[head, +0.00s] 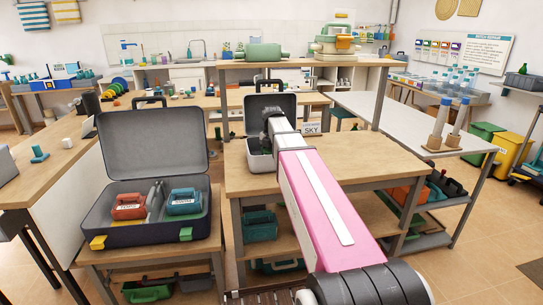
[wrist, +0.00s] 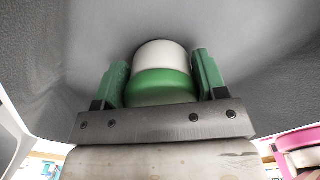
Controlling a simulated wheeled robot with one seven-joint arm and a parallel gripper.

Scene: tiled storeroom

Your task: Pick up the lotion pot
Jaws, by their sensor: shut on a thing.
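My gripper (wrist: 160,82) is shut on a rounded pot, white with a green band, which I take as the lotion pot (wrist: 160,54). In the wrist view the pot sits between the two green fingers. Grey lining fills the background behind it. In the head view my gripper (head: 270,122) is at the open grey case (head: 258,163) on the middle wooden bench. The pot is hidden there behind my pink arm and the gripper. I cannot tell whether the pot touches the case.
A larger open case (head: 150,237) with a red box (head: 129,206) and a teal box (head: 184,201) stands on a low bench at left. A shelf (head: 300,63) spans above the bench.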

